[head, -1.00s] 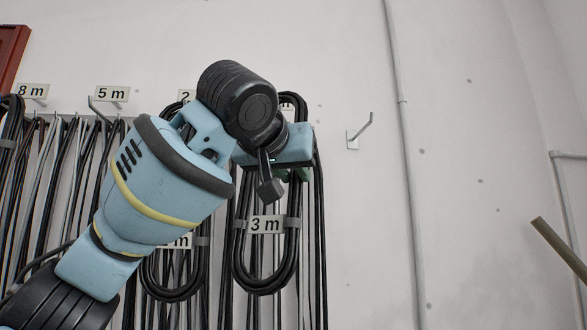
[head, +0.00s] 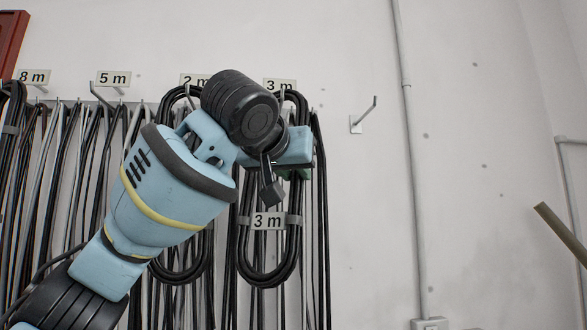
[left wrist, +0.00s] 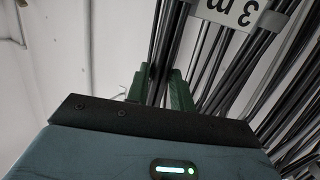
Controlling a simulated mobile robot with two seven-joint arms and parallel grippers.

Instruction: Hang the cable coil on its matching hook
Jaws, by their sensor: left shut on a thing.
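The black cable coil (head: 243,255) hangs upright with a "3 m" tag (head: 268,221) on its grey band. My left gripper (head: 295,174) is shut on its upper part; the wrist partly hides the coil. In the left wrist view, the green fingers (left wrist: 158,85) close around black cable strands, with the coil's tag (left wrist: 232,12) above. The coil's top loop reaches just under the "3 m" wall label (head: 279,85). The hook there is mostly hidden by the loop, so I cannot tell whether the coil rests on it. My right gripper is out of view.
Other cables hang in a row at left under the "8 m" (head: 33,77), "5 m" (head: 113,78) and "2 m" (head: 195,80) labels. An empty hook (head: 362,116) sticks out to the right. A vertical conduit (head: 409,150) runs beyond it; the wall between is clear.

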